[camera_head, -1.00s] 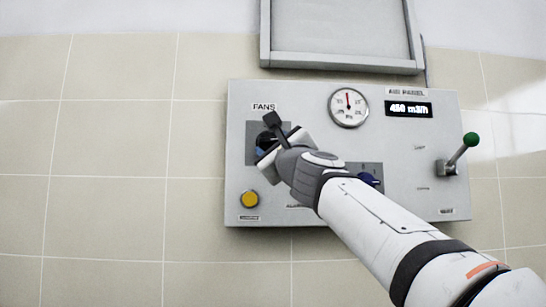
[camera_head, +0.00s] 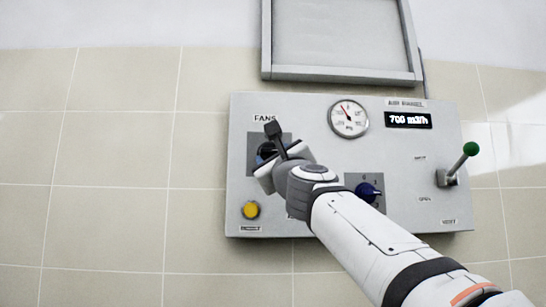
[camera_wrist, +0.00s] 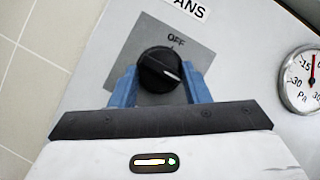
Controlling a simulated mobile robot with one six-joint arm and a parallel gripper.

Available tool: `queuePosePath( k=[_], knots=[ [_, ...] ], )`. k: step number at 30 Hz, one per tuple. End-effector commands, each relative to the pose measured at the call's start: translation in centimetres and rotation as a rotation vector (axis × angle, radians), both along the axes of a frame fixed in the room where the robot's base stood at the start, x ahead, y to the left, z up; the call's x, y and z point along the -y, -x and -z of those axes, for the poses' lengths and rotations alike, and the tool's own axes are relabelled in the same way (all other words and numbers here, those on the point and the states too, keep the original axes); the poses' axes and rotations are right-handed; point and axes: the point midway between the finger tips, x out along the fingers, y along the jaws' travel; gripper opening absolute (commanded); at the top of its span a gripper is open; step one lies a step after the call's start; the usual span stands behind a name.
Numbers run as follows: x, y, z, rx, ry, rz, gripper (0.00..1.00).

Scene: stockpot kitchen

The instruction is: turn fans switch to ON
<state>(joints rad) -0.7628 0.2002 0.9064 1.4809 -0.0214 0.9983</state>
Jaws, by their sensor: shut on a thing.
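The fans switch (camera_wrist: 158,66) is a round black knob on a grey square plate (camera_wrist: 125,50). In the wrist view, OFF is printed above it and its white mark points to the lower right, away from OFF. My gripper (camera_wrist: 160,80) has its blue fingers on both sides of the knob and is shut on it. In the head view, the fans switch (camera_head: 264,150) is partly hidden by my gripper (camera_head: 268,163), below the FANS label (camera_head: 265,118).
The panel (camera_head: 300,110) also carries a round gauge (camera_head: 348,118), a display (camera_head: 408,120) reading about 700 m3/h, a dark blue knob (camera_head: 368,192), a yellow button (camera_head: 251,210) and a green-tipped lever (camera_head: 458,164). A grey framed hood (camera_head: 340,40) is above.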

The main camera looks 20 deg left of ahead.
Motion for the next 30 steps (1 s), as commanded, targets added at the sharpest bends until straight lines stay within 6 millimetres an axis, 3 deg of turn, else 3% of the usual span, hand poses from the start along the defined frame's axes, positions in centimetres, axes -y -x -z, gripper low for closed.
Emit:
queuePosePath(
  k=[8,17,30],
  knots=[
    [0.0,0.0,0.0,-0.001,-0.001,0.0,0.63],
    [0.2,0.2,0.2,0.0,-0.001,-0.001,0.63],
    [3.9,4.3,3.3,0.0,-0.001,-0.001,0.63]
  ],
)
